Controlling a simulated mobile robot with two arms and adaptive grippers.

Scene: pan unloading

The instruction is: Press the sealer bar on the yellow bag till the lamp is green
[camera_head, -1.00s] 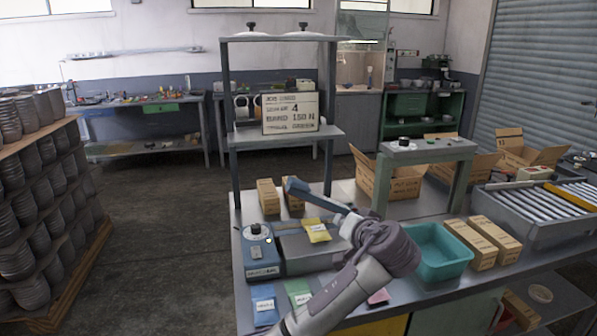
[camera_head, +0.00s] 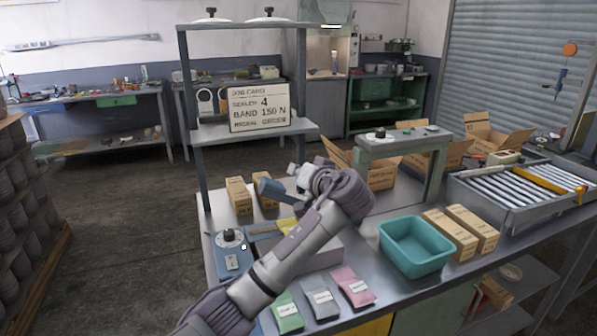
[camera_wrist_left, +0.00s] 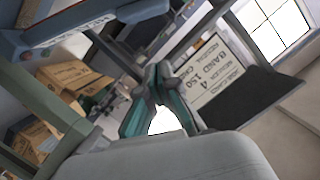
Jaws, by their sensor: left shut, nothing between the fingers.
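The sealer is a blue unit (camera_head: 231,262) with a dark knob and a small pale lamp (camera_head: 243,246); the lamp's colour is unclear. Its blue sealer bar (camera_head: 270,190) is raised at a slant above the bed, and also crosses the top left of the left wrist view (camera_wrist_left: 75,28). The yellow bag (camera_head: 288,226) lies on the bed under the bar, mostly hidden behind my left arm. My left gripper (camera_head: 297,172) is beside the raised bar at its upper end; contact cannot be told. In the left wrist view its teal fingers (camera_wrist_left: 158,80) are shut and empty. My right gripper is out of view.
Green (camera_head: 287,312), grey (camera_head: 320,298) and pink (camera_head: 352,286) packets lie along the table's front. A teal bin (camera_head: 414,245) and small cartons (camera_head: 472,226) stand right. A job card (camera_head: 260,107) on the shelf reads sealer 4, band 150 N, signal green.

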